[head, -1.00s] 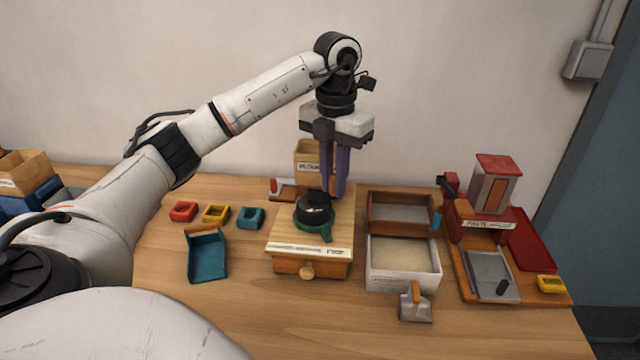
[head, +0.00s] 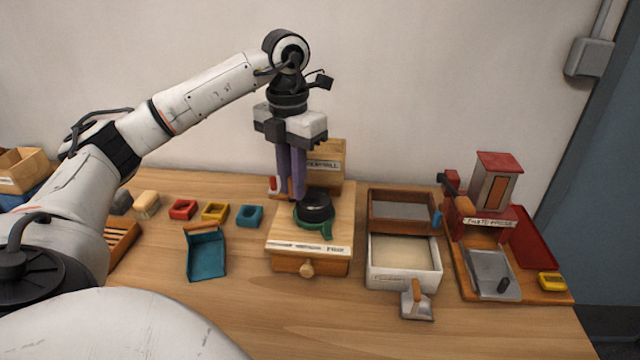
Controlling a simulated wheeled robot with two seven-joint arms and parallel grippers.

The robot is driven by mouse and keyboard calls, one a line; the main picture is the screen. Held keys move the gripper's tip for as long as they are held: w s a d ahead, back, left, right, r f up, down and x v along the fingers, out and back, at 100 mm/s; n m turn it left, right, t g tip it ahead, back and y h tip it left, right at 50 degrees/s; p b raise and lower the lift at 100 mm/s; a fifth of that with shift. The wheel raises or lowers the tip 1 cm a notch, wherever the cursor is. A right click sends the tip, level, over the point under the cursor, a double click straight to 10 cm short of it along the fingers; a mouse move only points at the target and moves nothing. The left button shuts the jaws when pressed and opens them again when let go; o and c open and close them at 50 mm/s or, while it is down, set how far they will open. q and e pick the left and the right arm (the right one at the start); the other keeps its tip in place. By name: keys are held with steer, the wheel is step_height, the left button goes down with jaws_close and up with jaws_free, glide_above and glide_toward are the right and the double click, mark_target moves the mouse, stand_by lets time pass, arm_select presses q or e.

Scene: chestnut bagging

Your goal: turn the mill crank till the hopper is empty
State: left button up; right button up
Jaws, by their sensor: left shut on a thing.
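The mill (head: 330,220) stands mid-table, with a light wooden top, a front drawer with a round knob, and a wooden box at its back. A dark round drum (head: 316,206) sits in a green ring (head: 313,225) on its top. My left gripper (head: 292,192) points down at the left back side of this drum, its purple fingers shut on the mill's crank, which they mostly hide. I cannot see whether anything is left in the hopper. My right gripper is out of view.
A teal scoop tray (head: 206,256) and small red, yellow and teal moulds lie left of the mill. A white sifting box (head: 405,282), a brown tray (head: 372,207) and a metal scoop (head: 416,305) are on its right. A red press (head: 488,205) stands farther right.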

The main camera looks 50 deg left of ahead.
arm_select(q)
steer(key=o, duration=0.8)
steer(key=shift+d, duration=0.1)
steer(key=shift+o, duration=0.2)
steer(key=shift+r+p, duration=0.3)
steer(key=shift+r, duration=3.5)
jaws_close()
